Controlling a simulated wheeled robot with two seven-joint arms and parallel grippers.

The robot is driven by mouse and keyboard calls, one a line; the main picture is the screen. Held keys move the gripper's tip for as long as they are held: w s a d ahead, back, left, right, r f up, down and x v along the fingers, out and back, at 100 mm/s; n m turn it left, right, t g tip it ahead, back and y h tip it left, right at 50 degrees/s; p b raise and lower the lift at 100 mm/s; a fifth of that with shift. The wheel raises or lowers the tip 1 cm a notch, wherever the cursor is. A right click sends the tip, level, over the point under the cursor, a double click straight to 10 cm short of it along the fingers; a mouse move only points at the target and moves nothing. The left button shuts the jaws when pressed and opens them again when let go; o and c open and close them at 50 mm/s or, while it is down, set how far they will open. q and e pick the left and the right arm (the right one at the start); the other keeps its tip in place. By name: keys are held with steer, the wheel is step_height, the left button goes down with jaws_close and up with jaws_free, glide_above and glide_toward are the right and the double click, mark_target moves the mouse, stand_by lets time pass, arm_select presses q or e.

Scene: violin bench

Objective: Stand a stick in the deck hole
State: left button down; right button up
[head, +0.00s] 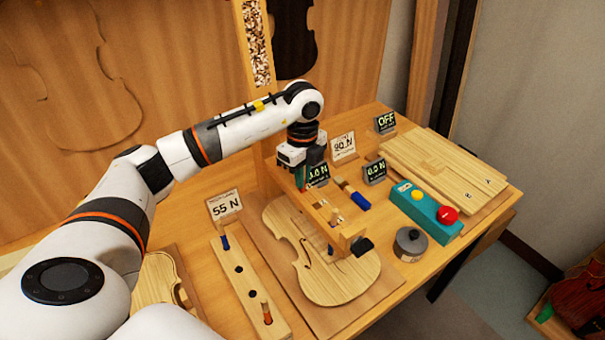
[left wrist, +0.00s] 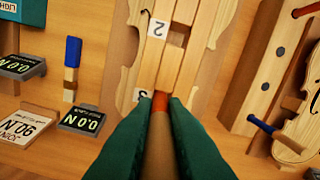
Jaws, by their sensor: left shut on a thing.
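My left gripper (head: 302,178) is above the far end of the slatted wooden deck (head: 348,232) that stands over the pale violin plate (head: 335,277). In the left wrist view its green fingers (left wrist: 160,110) are shut on a wooden stick (left wrist: 160,150) with an orange end (left wrist: 161,103). That end is over the deck (left wrist: 180,50) near the label 3; I cannot tell whether it touches. A wooden rack (head: 253,290) holds a blue-topped stick (head: 226,242) and an orange-topped stick (head: 266,313), with two open dark holes between. My right gripper is not in view.
A blue-handled tool (head: 358,200) lies right of the deck, near force displays (head: 375,171). A teal button box (head: 425,212) and a round grey weight (head: 410,244) stand further right. A 55 N card (head: 225,205) stands behind the rack.

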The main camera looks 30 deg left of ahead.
arm_select(q)
steer(key=shift+f+b, duration=0.55)
steer(key=shift+f, duration=0.35)
steer(key=c, duration=1.4)
jaws_free()
step_height(320, 180, up, 11)
steer(key=shift+f+b, duration=0.1)
steer(key=shift+b, duration=0.65)
steer(key=shift+r, duration=0.65)
